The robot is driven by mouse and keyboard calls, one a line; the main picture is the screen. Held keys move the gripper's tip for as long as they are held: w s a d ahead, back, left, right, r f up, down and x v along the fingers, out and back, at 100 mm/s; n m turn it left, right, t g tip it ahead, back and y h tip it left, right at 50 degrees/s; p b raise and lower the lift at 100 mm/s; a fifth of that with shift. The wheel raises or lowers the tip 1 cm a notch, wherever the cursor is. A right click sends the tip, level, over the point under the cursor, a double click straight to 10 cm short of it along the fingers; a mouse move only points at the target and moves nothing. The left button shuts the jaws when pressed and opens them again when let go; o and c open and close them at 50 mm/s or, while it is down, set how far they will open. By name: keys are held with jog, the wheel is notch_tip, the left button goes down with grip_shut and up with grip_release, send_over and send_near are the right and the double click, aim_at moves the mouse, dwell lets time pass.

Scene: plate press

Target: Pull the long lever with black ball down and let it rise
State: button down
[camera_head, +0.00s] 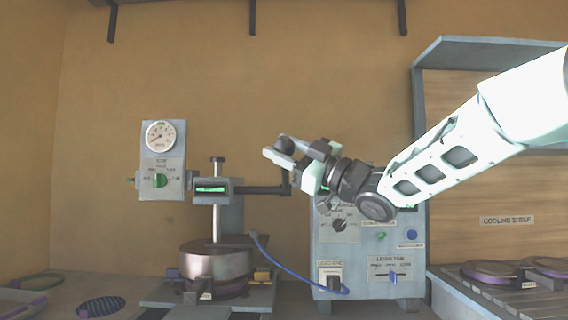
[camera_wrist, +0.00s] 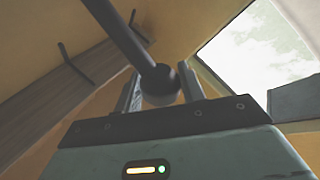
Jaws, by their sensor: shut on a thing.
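The plate press (camera_head: 217,200) stands left of centre in the head view, with a vertical column and a round dark plate stack (camera_head: 216,265) at its foot. Its long dark lever (camera_head: 258,190) runs right from the press head, roughly level, then turns up. The black ball (camera_head: 284,142) at its end sits at my gripper (camera_head: 285,152). In the wrist view the lever rod (camera_wrist: 122,35) comes down from the top to the ball (camera_wrist: 160,86), which lies between my two fingers. My gripper is shut on the ball.
A control box (camera_head: 365,260) with knobs and a slider stands behind and below my gripper. A gauge panel (camera_head: 162,160) is left of the press. A blue cable (camera_head: 290,275) links press and box. A cooling shelf (camera_head: 485,285) stands at right.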

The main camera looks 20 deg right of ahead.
jog(key=shift+s+a+f+n+g+y+b, duration=0.1)
jog(key=shift+s+f+n+g+y+b, duration=0.15)
jog(key=shift+f+n+b, duration=0.6)
jog(key=shift+s+d+f+n+g+y+b, duration=0.15)
jog(key=shift+f+n+y+b, duration=0.2)
jog(key=shift+f+b, duration=0.95)
jog(key=shift+s+a+f+n+g+y+b, duration=0.25)
jog(key=shift+f+n+b, duration=0.4)
jog(key=shift+b, duration=0.75)
jog(key=shift+d+f, duration=0.1)
jog(key=c, duration=0.9)
grip_release()
jog(key=v, duration=1.7)
jog(key=shift+f+b, duration=0.35)
jog(key=shift+b, duration=0.05)
jog(key=shift+w, duration=0.1)
